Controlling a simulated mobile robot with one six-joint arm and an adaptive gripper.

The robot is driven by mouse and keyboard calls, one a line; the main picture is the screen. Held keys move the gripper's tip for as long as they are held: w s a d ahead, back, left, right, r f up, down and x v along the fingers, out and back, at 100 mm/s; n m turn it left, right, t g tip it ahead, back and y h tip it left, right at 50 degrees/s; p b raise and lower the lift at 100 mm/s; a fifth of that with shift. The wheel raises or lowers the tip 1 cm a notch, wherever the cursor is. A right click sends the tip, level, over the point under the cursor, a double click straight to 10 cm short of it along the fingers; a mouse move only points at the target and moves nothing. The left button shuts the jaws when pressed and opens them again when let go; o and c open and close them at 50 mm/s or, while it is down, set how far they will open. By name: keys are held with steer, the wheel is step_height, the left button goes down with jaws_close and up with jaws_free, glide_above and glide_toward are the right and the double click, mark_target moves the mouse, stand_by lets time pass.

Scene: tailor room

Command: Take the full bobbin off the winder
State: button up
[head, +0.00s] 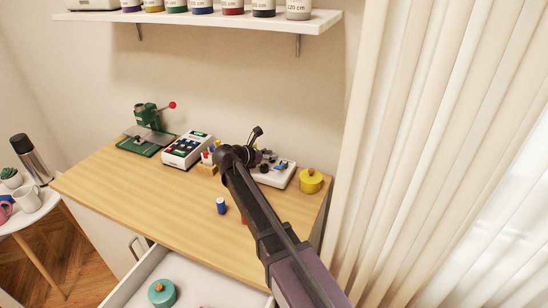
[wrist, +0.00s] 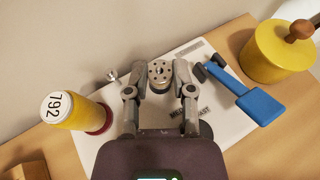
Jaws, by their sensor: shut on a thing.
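The winder is a flat white unit with a blue lever on its right in the wrist view (wrist: 218,120); part of it shows past my arm in the head view (head: 275,179). A round metal bobbin (wrist: 160,74) with a ring of small holes in its face sits between my fingertips. My gripper (wrist: 160,84) is shut on it, one finger on each side. The bobbin is over the upper part of the winder; I cannot tell whether it is still on its spindle. In the head view my arm hides the bobbin.
A yellow spool marked 792 (wrist: 72,110) stands left of my gripper. A yellow pot with a wooden knob (wrist: 280,50) stands right of the winder. A blue spool (head: 221,206) stands on the wooden table (head: 150,200). An open drawer (head: 205,280) juts out in front.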

steer(key=shift+c, duration=0.3)
steer(key=shift+r, duration=0.15)
step_height(320, 180, up, 3)
steer(key=p, duration=0.3)
steer(key=s+a+r+p, duration=0.1)
steer(key=s+a, duration=0.1)
steer(key=s, duration=0.5)
steer(key=s+a+p, duration=0.1)
steer(key=s+a, duration=0.2)
steer(key=s, duration=0.5)
steer(key=shift+a+r, duration=0.2)
steer(key=shift+r, duration=0.15)
